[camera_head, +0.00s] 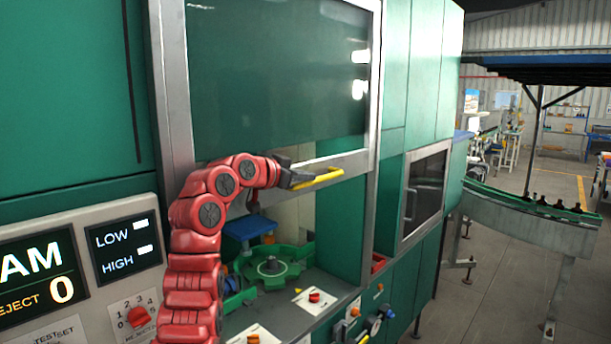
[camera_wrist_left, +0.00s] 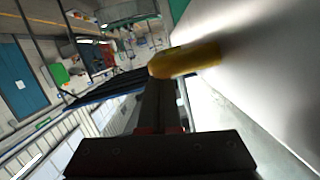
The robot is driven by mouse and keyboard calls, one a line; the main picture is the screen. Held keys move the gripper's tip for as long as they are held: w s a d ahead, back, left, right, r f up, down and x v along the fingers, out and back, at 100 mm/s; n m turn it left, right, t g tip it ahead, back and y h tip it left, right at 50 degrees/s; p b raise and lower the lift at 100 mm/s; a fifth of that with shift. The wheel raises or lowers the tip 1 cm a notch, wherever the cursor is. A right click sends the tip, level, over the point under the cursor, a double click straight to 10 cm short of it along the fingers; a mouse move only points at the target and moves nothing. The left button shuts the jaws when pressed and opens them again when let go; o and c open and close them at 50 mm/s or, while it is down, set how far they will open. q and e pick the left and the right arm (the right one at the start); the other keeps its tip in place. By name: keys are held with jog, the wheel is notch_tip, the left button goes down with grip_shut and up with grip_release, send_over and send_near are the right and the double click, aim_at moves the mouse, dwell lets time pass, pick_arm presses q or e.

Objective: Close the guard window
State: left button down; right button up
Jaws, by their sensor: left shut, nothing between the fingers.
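The guard window (camera_head: 275,70) is a dark glass pane in a grey metal frame on the green machine. It is raised, with an open gap below its bottom rail. A yellow handle (camera_head: 318,179) runs along that rail; it also shows in the left wrist view (camera_wrist_left: 190,60). My left gripper (camera_head: 297,179) is shut with nothing between its fingers, and its tips are at the left part of the handle. In the left wrist view the fingers end just at the handle; whether they touch it I cannot tell. My right gripper is not in view.
Inside the opening are a green star wheel (camera_head: 270,268) and a blue block (camera_head: 249,228). A control panel (camera_head: 80,265) with displays stands at lower left. Knobs (camera_head: 378,318) sit below the opening. A conveyor (camera_head: 530,205) stands to the right over open floor.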

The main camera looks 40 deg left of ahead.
pick_arm(q)
notch_tip(320, 180, down, 51)
jog(key=b, duration=3.2)
jog(key=s+d+r+b, duration=0.2)
jog(key=s+d+r, duration=0.3)
jog(key=s+d, duration=0.4)
jog(key=v, duration=0.4)
jog(key=shift+s+d+f, duration=0.15)
jog(key=shift+d+f, duration=0.15)
